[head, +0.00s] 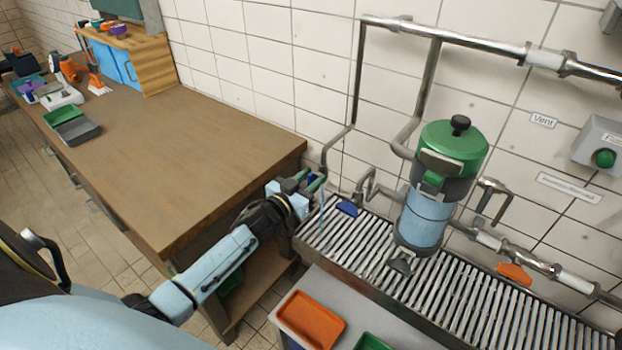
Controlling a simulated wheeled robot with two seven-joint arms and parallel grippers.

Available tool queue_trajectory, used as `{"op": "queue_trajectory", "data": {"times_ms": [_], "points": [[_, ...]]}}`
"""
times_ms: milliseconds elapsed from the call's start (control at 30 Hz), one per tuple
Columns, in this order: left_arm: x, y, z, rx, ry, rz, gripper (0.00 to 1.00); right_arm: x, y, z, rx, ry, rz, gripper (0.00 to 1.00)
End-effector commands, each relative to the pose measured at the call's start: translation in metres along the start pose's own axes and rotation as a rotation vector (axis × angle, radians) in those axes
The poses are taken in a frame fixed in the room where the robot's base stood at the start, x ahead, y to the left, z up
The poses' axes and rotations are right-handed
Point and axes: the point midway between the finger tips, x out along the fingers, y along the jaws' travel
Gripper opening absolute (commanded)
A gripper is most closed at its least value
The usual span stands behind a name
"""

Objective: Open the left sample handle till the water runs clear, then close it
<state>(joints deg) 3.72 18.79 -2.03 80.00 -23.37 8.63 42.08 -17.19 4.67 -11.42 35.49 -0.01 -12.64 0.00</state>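A thin grey pipe (326,150) bends down the wall at the left end of the slatted metal grate. My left gripper (308,186) is at the lower end of this pipe, by small green and dark blue parts. The handle there is mostly hidden, and I cannot tell its position or whether the fingers grip it. A thin pale blue streak (322,208), which looks like running water, drops beside the gripper to the grate. Its clarity is too small to judge. A second bent pipe (368,184) stands to the right, with a blue piece (347,208) below it. My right gripper is not in view.
A green-topped pump vessel (454,148) stands on the grate (470,300). A wooden workbench (180,150) is left of my arm, its middle clear. An orange tray (311,319) lies in front of the grate.

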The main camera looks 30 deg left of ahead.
Motion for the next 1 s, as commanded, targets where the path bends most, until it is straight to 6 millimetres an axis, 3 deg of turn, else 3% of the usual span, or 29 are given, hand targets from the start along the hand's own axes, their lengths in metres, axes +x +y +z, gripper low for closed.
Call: {"op": "queue_trajectory", "data": {"times_ms": [333,600,1000], "points": [[0.0039,0.0004,0.0,0.0,0.0,0.001,0.32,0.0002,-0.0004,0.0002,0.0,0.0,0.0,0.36],[0.0037,0.0004,0.0,0.0,0.0,0.001,0.0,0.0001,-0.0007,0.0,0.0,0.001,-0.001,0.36],[0.0036,0.0012,0.0002,0.046,0.0,0.001,0.0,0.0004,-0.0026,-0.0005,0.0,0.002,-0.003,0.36]]}}
